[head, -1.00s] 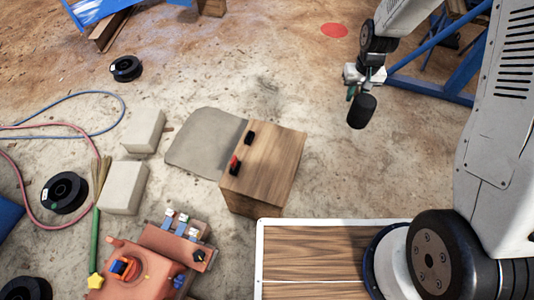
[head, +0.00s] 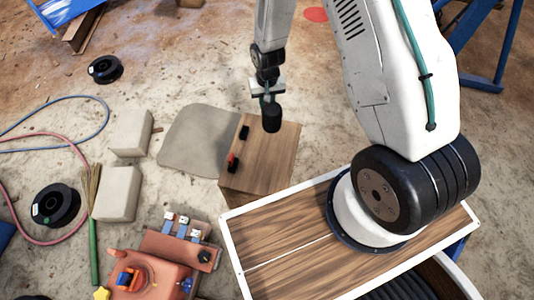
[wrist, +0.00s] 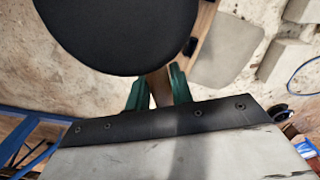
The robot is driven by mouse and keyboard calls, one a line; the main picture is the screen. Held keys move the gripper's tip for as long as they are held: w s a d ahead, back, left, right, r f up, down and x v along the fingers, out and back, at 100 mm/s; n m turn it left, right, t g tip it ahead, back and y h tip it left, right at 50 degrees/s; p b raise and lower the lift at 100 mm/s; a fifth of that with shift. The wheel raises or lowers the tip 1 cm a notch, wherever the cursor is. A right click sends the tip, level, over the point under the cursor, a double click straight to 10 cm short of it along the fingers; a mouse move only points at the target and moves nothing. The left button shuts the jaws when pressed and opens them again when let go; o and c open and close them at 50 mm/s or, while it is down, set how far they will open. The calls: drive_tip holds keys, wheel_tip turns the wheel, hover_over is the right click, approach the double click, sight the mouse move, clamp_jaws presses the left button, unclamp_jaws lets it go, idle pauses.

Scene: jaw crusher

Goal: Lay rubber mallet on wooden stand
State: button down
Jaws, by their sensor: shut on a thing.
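The rubber mallet has a black head (head: 271,117) that hangs below my gripper (head: 265,97) in the head view. In the wrist view the black mallet head (wrist: 120,30) fills the upper left, and green fingers (wrist: 157,92) are shut on its light wooden handle (wrist: 160,86). The wooden stand (head: 262,158) is a box with a wood-grain top. The mallet appears over the far right part of the stand in the head view; its height above it is hard to tell. A black item (head: 244,132) and a red-and-black item (head: 232,161) sit along the stand's left edge.
A grey mat (head: 195,138) lies left of the stand. Pale blocks (head: 131,132), a broom (head: 93,215), black spools (head: 55,204) and hoses lie further left. An orange-red machine (head: 150,272) stands at the front left.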

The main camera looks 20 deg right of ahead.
drive_tip(key=s+f+m, duration=0.1)
drive_tip(key=s+f, duration=0.6)
drive_tip(key=s+a+f+m, duration=0.1)
drive_tip(key=s+f+m, duration=0.1)
drive_tip(key=s+f, duration=0.5)
drive_tip(key=s+a+f+m, duration=0.1)
drive_tip(key=s+f+m, duration=0.1)
drive_tip(key=s+f, duration=0.5)
drive_tip(key=shift+s+a+f, duration=0.2)
drive_tip(key=shift+s+f, duration=0.15)
drive_tip(key=shift+s, duration=0.4)
hover_over(274, 159)
drive_tip(key=s, duration=0.1)
drive_tip(key=shift+a+f, duration=0.1)
drive_tip(key=shift+f, duration=0.65)
drive_tip(key=shift+w, duration=0.55)
drive_tip(key=shift+s+f, duration=0.2)
drive_tip(key=shift+f, duration=1.6)
drive_tip(key=c, duration=1.2)
unclamp_jaws()
drive_tip(key=shift+f, duration=0.1)
drive_tip(key=shift+c, duration=0.2)
